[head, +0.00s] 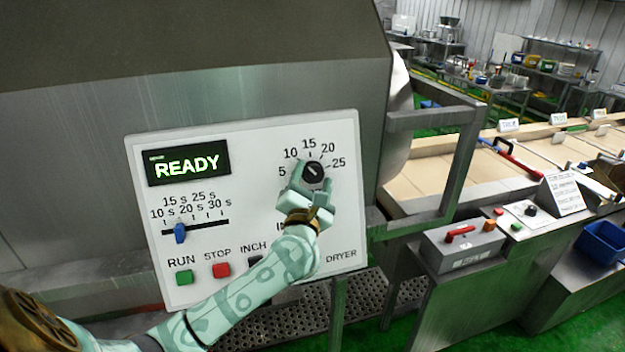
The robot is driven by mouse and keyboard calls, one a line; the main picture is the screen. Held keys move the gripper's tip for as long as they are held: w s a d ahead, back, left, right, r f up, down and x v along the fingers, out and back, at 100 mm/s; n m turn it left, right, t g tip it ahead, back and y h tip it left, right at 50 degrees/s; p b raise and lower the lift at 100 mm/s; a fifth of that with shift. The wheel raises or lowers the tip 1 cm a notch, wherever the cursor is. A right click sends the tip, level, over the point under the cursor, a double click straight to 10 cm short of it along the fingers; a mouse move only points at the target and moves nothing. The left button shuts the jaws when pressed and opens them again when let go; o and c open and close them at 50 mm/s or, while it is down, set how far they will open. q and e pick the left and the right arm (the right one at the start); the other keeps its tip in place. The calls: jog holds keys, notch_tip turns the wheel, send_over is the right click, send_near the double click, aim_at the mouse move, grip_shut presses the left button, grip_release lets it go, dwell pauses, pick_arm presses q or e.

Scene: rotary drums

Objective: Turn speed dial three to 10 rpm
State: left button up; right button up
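A black round dial (315,172) with a white pointer mark sits at the upper right of a white control panel (250,150). Its scale reads 5, 10, 15, 20 and 25. The pointer tips to the upper left, around the 10 to 15 side; the exact reading is too small to tell. My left gripper (313,178) reaches up from below with its fingers apart, one at each side of the dial. I cannot tell whether they touch it. The gripper covers the dial's lower side and part of the lettering below. My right gripper is out of view.
The panel also has a READY display (188,163), a blue slider (180,233), a green RUN button (184,277), a red STOP button (221,270) and a partly covered INCH button. The word DRYER shows at lower right. A metal frame (455,150) stands right of the panel.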

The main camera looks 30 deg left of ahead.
pick_arm(q)
jog(key=shift+s+d+f, duration=0.2)
jog(key=shift+s, duration=0.2)
jog(key=b+v, duration=0.5)
jog(key=v, duration=1)
jog(key=shift+s, duration=0.25)
jog(key=shift+r, duration=0.1)
